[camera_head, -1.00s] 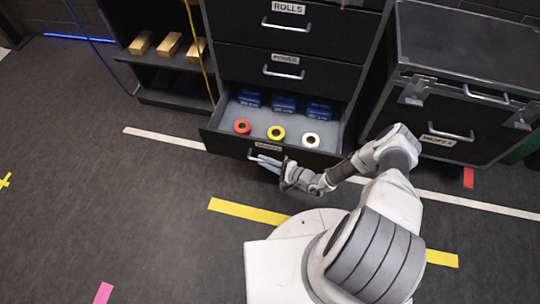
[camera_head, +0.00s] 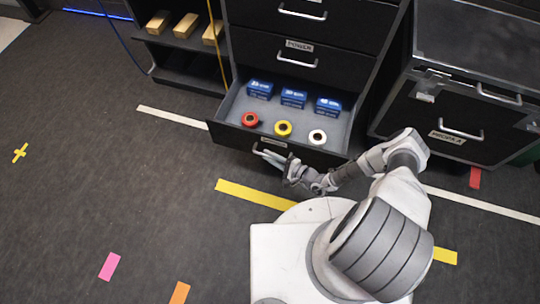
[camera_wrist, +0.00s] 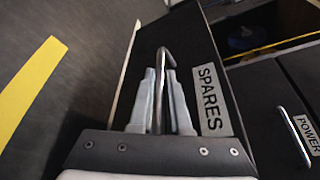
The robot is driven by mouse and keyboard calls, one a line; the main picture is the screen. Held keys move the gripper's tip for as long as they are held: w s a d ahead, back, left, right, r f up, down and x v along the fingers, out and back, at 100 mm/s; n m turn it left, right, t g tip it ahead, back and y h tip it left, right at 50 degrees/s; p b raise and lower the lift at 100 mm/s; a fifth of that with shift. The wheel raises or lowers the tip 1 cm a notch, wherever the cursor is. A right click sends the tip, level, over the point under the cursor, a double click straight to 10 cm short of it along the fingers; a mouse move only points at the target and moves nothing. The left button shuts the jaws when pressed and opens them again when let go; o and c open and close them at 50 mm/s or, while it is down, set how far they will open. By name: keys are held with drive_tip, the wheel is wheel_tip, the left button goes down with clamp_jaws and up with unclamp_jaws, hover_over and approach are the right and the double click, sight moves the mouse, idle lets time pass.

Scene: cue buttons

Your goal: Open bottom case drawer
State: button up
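The bottom case drawer (camera_head: 232,144) is pulled out of the black case. Inside it are red (camera_head: 250,119), yellow (camera_head: 283,128) and white (camera_head: 317,136) tape rolls in front, with several blue boxes (camera_head: 293,98) behind. Its front shows a SPARES label (camera_wrist: 208,98) in the wrist view. My gripper (camera_head: 268,156) is at the drawer's front. In the wrist view its two fingers lie on either side of the metal drawer handle (camera_wrist: 161,65), close against it. The head view shows the handle only partly.
The POWER drawer (camera_head: 298,62) above is shut. A shelf with gold blocks (camera_head: 186,26) stands to the left. A black case with a handle (camera_head: 461,132) stands to the right. The floor at the left is open, with tape marks (camera_head: 110,266).

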drive_tip(key=o, duration=0.4)
drive_tip(key=shift+o, duration=0.2)
drive_tip(key=p+v, duration=0.3)
drive_tip(key=v, duration=0.9)
drive_tip(key=shift+r, duration=0.1)
